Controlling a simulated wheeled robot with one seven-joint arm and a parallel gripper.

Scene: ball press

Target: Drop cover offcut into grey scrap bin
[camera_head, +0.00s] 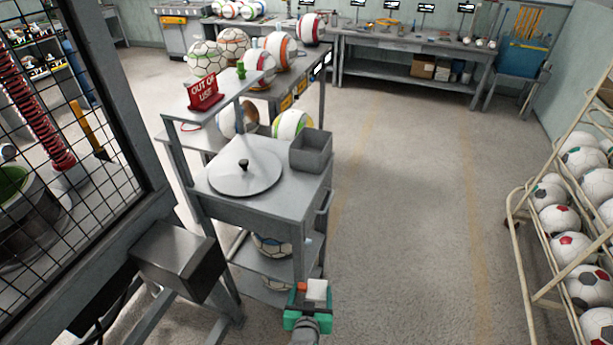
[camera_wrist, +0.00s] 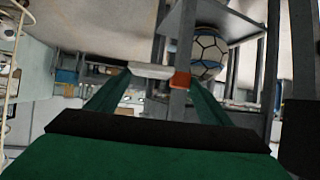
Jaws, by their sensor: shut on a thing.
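My gripper (camera_head: 307,308) is at the bottom of the head view, in front of the grey cart and lower than its top. It is shut on a small white and orange piece, the cover offcut (camera_head: 317,290). In the wrist view the offcut (camera_wrist: 152,71) shows between the tips of the green fingers, white at left and orange at right. The grey scrap bin (camera_head: 311,155), an open square box, stands on the right side of the cart top, beyond and above my gripper. Its inner floor is hard to make out.
The cart (camera_head: 212,200) carries a round grey lid (camera_head: 245,172) left of the bin and has balls on lower shelves. A red sign (camera_head: 204,93) stands behind. A mesh guard (camera_head: 75,130) is at left, a ball rack (camera_head: 540,255) at right. The floor between is clear.

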